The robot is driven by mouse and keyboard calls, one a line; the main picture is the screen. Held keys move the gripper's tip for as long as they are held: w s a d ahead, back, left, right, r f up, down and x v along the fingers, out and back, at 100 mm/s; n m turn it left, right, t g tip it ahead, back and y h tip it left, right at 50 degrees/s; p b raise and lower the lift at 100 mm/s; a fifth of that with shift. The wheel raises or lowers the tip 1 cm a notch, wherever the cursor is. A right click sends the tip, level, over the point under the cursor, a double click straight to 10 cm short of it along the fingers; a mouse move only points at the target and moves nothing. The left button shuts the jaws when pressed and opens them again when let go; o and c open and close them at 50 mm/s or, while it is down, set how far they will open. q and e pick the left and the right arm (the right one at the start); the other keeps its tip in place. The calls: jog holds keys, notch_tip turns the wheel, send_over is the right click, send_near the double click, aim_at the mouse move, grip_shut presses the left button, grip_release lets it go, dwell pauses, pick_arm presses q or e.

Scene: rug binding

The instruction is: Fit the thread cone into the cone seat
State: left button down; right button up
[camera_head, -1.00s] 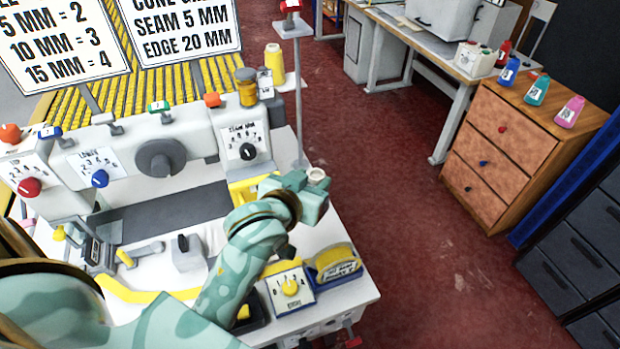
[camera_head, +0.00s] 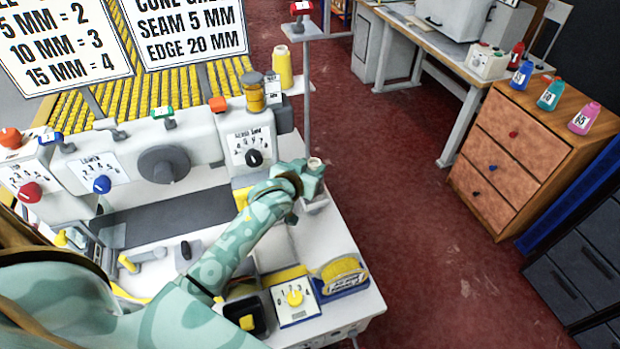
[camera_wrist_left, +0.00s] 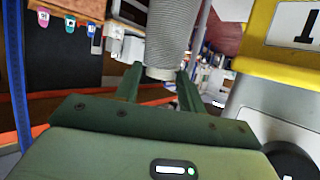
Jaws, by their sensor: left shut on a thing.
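My left gripper (camera_head: 312,180) is shut on a pale thread cone, above the right side of the white machine table. In the head view only the cone's cream top (camera_head: 315,162) shows above the gripper. In the left wrist view the ribbed, whitish cone (camera_wrist_left: 171,35) stands between the two green fingers (camera_wrist_left: 158,85), its narrow end cut off by the frame. I cannot make out the cone seat for certain; my arm and gripper cover part of the table. My right gripper is not in view.
A yellow cone (camera_head: 282,68) stands on a bracket near the grey pole (camera_head: 307,90). A dial box (camera_head: 293,297) and a yellow-topped blue holder (camera_head: 341,278) sit at the table's front right. The sewing machine (camera_head: 165,165) is left of the gripper. Red floor lies right.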

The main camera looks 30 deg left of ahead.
pick_arm(q)
notch_tip(320, 180, down, 3)
jog(key=shift+b, duration=0.5)
jog(key=shift+w+f, duration=0.1)
jog(key=shift+f, duration=0.05)
jog(key=c, duration=0.8)
grip_release()
jog(key=shift+c, duration=0.2)
